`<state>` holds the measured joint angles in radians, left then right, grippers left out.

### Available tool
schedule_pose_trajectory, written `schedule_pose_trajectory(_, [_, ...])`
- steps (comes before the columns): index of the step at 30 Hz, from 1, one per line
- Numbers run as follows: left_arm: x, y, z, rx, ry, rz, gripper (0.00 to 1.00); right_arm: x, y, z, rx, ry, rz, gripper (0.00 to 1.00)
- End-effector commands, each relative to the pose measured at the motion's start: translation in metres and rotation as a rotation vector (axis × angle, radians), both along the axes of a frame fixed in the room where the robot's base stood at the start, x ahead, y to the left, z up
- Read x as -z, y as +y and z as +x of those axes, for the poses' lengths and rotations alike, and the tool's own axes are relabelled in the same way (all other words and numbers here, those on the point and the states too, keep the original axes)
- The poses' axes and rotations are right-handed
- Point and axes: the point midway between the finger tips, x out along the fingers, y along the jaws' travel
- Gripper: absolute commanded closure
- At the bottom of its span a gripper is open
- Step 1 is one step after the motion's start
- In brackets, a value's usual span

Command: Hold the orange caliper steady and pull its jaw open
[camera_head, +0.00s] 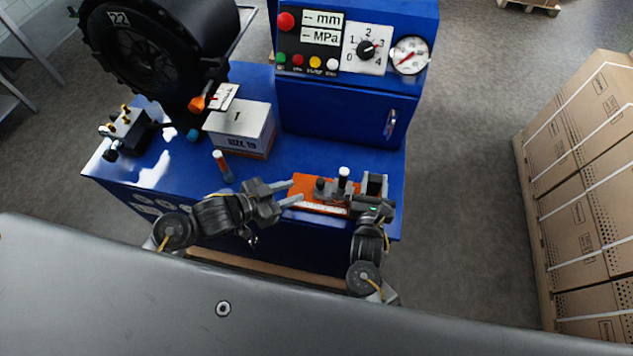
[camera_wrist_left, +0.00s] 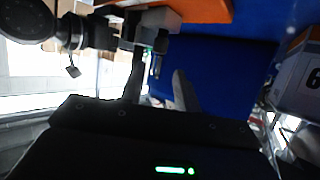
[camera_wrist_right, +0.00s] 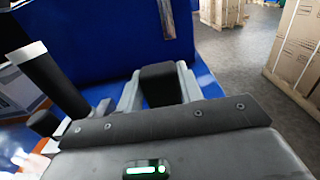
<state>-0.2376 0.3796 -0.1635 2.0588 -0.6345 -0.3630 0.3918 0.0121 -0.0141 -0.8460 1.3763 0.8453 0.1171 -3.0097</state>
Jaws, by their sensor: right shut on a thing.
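The orange caliper (camera_head: 312,187) lies along the front edge of the blue bench, with a white scale strip along its near side. A black post with a white top (camera_head: 343,175) and a black knob (camera_head: 320,185) stand on it. My left gripper (camera_head: 293,190) is open and empty at the caliper's left end; its fingers also show apart in the left wrist view (camera_wrist_left: 158,82). My right gripper (camera_head: 375,184) is at the caliper's right end. In the right wrist view its fingers are shut on a black block (camera_wrist_right: 158,84). The gripper partly hides this end.
The blue bench top (camera_head: 310,155) is clear behind the caliper. A blue control cabinet (camera_head: 345,110) rises at the back. Cartons (camera_head: 590,180) are stacked at right.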

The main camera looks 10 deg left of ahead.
Motion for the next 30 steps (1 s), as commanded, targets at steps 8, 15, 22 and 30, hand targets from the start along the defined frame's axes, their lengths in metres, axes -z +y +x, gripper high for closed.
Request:
schedule_pose_trajectory(8, [0.021,-0.036,0.037,-0.002,0.002,-0.003,0.68,0.000,0.000,0.000,-0.001,0.001,0.000,0.91])
schedule_pose_trajectory(15, [0.032,-0.054,0.056,-0.002,0.001,-0.001,0.68,0.000,0.000,0.000,-0.001,0.001,0.000,0.91])
schedule_pose_trajectory(22, [0.035,-0.059,0.059,-0.001,0.002,-0.001,0.68,0.000,0.000,0.000,-0.001,0.001,0.000,0.91])
schedule_pose_trajectory(30, [0.035,-0.058,0.059,-0.001,0.001,0.000,0.83,0.000,0.000,0.000,0.000,0.001,0.000,0.91])
